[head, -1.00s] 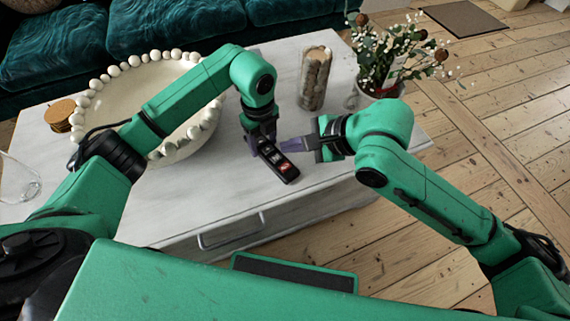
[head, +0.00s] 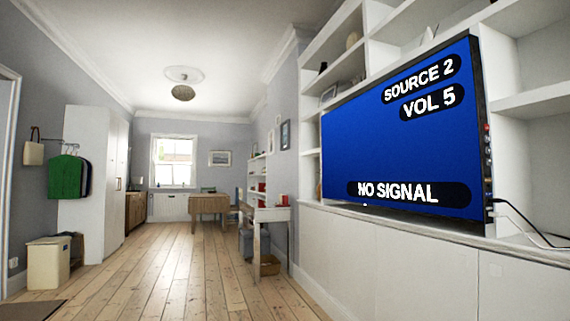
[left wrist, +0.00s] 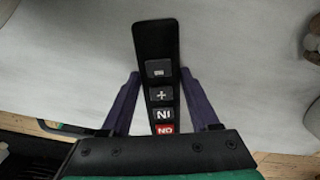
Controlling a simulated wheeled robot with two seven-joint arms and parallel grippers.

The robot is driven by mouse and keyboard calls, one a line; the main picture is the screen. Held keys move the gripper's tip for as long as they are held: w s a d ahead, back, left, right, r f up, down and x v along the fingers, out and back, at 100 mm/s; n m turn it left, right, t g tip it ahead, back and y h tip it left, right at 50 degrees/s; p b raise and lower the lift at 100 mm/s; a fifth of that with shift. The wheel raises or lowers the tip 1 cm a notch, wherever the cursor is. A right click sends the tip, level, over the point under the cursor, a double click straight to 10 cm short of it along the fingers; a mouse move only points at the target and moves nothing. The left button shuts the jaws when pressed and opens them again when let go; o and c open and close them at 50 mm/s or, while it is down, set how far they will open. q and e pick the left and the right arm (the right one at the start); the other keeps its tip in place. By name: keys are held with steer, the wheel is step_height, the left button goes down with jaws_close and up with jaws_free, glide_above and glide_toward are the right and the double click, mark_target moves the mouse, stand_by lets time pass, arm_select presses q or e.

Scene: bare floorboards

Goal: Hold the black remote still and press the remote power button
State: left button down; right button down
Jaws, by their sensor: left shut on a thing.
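The black remote (left wrist: 155,45) shows in the left wrist view, long and narrow, pointing up the picture. It has grey keys, one with a plus sign, and a red key (left wrist: 164,129) at the near end. My left gripper (left wrist: 160,75) is shut on the remote, one purple finger along each side. The near end of the remote is hidden behind the gripper body. In the head view a television (head: 400,140) is lit blue and reads SOURCE 2, VOL 5 and NO SIGNAL. My right gripper is in neither view.
A pale tabletop (left wrist: 80,70) lies below the remote, and part of a round object (left wrist: 312,40) shows at the right edge. White shelves (head: 525,105) surround the television above a low cabinet (head: 400,250). Bare floorboards (head: 190,265) run clear towards the window.

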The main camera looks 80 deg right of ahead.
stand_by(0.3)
arm_select(q)
steer(key=shift+c, duration=0.2)
jaws_free()
step_height(320, 180, up, 12)
